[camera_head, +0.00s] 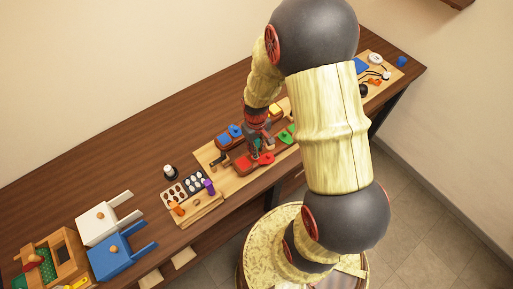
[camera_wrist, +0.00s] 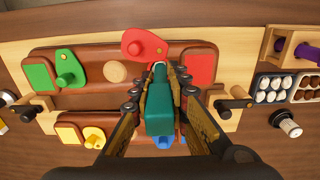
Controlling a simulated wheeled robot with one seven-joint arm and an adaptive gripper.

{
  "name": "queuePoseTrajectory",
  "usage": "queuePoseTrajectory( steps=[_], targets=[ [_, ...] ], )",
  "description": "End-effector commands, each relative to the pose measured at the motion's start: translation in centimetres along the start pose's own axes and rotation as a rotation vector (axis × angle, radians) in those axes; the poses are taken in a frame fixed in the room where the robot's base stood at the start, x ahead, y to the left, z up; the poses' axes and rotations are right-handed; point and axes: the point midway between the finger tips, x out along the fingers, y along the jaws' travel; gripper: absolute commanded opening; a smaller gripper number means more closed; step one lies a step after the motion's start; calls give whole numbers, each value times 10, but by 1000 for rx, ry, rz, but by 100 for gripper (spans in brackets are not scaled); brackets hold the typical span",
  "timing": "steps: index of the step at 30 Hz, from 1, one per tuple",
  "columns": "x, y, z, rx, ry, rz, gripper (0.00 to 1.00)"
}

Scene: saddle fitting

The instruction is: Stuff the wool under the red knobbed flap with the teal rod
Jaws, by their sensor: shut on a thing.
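The teal rod (camera_wrist: 160,112) is held between the fingers of my gripper (camera_wrist: 160,92), pointing away from the wrist camera. Its narrow far end is at the edge of a brown leather panel (camera_wrist: 100,58), beside the red knobbed flap (camera_wrist: 143,45). The flap lies swung out over the panel's edge, with its round knob up. A red square patch (camera_wrist: 200,66) is just right of the rod's end. In the head view, the red flap (camera_head: 267,158) is just below my gripper (camera_head: 256,143). I cannot make out the wool; the rod and fingers hide the spot behind them.
A green knobbed flap (camera_wrist: 68,68) and a wooden disc (camera_wrist: 115,72) are on the same panel. A yellow flap (camera_wrist: 95,138) is on the nearer panel. Dark-knobbed clamps (camera_wrist: 236,103) flank my fingers. A tray of light and dark pieces (camera_head: 186,188) stands left.

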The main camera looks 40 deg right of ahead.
Motion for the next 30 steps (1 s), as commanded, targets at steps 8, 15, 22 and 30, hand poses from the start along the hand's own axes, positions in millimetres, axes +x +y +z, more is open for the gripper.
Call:
queuePoseTrajectory(
  steps=[8,15,22,30],
  targets=[
    [2,0,1,0,-2,-1,0],
    [-8,0,1,0,-1,0,0],
    [-23,0,0,0,0,0,0],
    [-40,0,0,0,-1,0,0]
  ],
)
